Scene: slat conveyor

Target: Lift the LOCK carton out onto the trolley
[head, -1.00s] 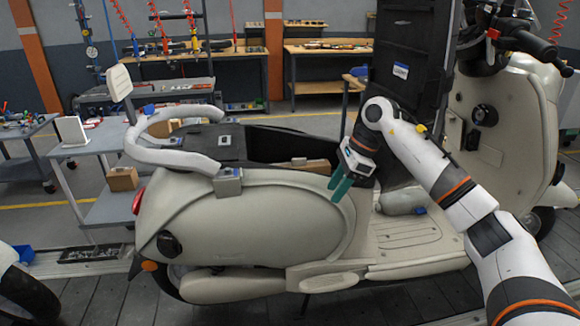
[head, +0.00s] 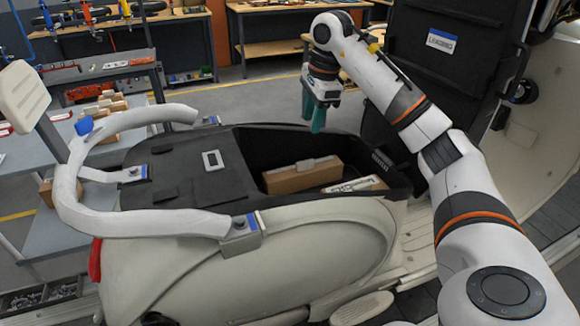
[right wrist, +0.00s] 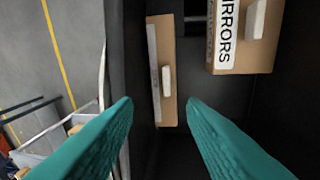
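My right gripper (head: 313,122) hangs over the open bin of the scooter, fingers down. In the right wrist view its teal fingers (right wrist: 160,108) are apart and empty, with a narrow brown carton (right wrist: 155,110) beyond and between the tips. That carton has a white grip on top; its label cannot be read. A second carton (right wrist: 242,55) in the right wrist view reads "MIRRORS". In the head view two cartons lie in the bin, a brown one (head: 303,178) and a white-labelled one (head: 357,185). The trolley (head: 50,236) stands at left. My left gripper is out of view.
The bin's dark walls (head: 385,163) surround the cartons. A black lid panel (head: 433,75) stands upright at the right. A pale grab rail (head: 110,220) curves between bin and trolley. A carton (head: 47,190) is on the trolley's lower shelf.

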